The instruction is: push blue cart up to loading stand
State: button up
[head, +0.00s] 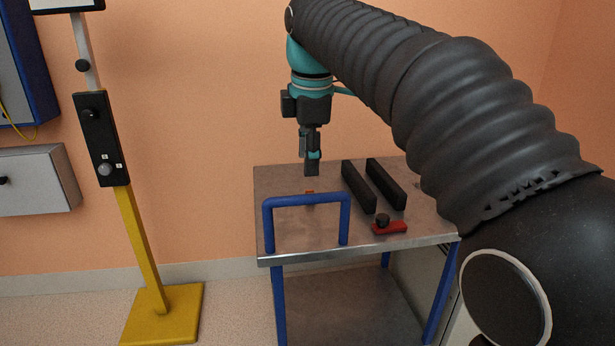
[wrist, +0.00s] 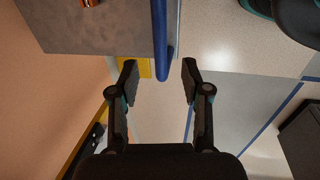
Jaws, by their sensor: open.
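The blue cart has a grey metal top (head: 275,180), blue legs and a raised blue handle (head: 308,199) along its near left side. My gripper (head: 311,172) points down and appears above the cart's handle in the head view. In the wrist view my gripper (wrist: 159,82) is open, with nothing between its fingers. There the blue handle (wrist: 160,35) runs along the edge of the grey top, and its end lies in line with the finger gap. Contact with the handle is not visible. I cannot identify the loading stand for certain.
Two black rails (head: 358,187), a red clamp-like piece (head: 390,228) with a black knob and a small orange piece (head: 309,192) are on the cart top. A yellow-based post (head: 145,250) with a black control box stands left. A grey wall box (head: 35,180) is farther left.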

jog(key=shift+s+r, duration=0.15)
jog(key=shift+r, duration=0.65)
jog(key=shift+s+r, duration=0.15)
jog(key=shift+r, duration=0.6)
jog(key=shift+d, duration=0.1)
jog(key=s+d+f+m+t, duration=0.2)
jog(key=s+d+f+m, duration=0.5)
jog(key=s+d+m, duration=0.4)
jog(key=s+d+f+m, duration=0.4)
jog(key=s+f+m, duration=0.1)
jog(key=f, duration=0.3)
jog(key=s+d+f+m+t, duration=0.1)
jog(key=s+d+f+m, duration=0.3)
jog(key=s+f, duration=0.2)
notch_tip(320, 180, down, 2)
jog(key=shift+s+f+m, duration=0.2)
jog(key=shift+m, duration=0.2)
